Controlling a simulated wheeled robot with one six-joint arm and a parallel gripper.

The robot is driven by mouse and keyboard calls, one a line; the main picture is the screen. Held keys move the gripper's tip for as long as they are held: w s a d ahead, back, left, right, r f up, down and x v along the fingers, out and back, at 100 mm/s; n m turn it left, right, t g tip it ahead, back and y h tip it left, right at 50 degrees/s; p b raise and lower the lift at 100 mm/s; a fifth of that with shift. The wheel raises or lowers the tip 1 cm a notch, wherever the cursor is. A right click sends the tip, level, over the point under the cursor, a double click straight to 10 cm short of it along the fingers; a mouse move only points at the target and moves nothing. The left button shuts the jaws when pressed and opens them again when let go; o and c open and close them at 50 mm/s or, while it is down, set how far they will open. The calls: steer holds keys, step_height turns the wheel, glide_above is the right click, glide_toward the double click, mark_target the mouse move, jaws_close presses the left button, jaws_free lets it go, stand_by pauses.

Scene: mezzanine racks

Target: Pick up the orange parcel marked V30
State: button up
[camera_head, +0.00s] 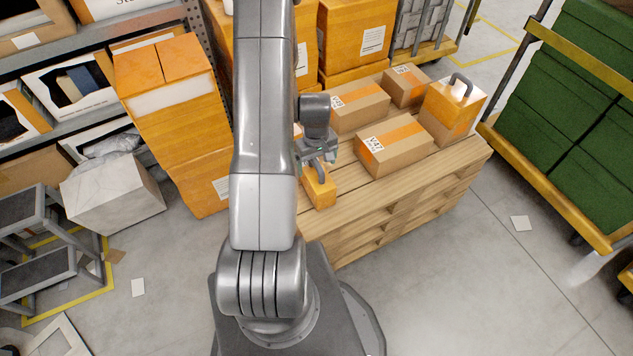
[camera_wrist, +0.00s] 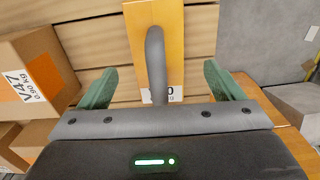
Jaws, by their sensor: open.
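The small orange parcel (camera_head: 321,190) with a grey loop handle stands on the wooden pallet, near its left front edge. It also shows in the wrist view (camera_wrist: 176,30), where its white label is mostly hidden behind the handle and my gripper; only a final "0" reads clearly. My gripper (camera_head: 318,155) is just above the parcel. In the wrist view its two green fingers (camera_wrist: 160,88) are spread apart, one on each side of the grey handle (camera_wrist: 156,62), with a gap on both sides. I cannot tell how deep the fingers reach.
A cardboard box marked V47 (camera_head: 396,145) stands to the right on the pallet (camera_head: 345,220). Behind are more cardboard boxes (camera_head: 360,106) and an orange-and-white parcel with a handle (camera_head: 447,112). Stacked orange boxes (camera_head: 180,130) stand left. A green-loaded cart (camera_head: 570,80) is right.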

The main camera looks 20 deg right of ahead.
mark_target(316, 173)
steer(key=shift+w+d+f, duration=0.1)
steer(key=shift+w+f, duration=0.05)
steer(key=shift+f, duration=1.3)
steer(key=shift+w+f, duration=0.1)
steer(key=shift+f, duration=1.3)
steer(key=c, duration=1.3)
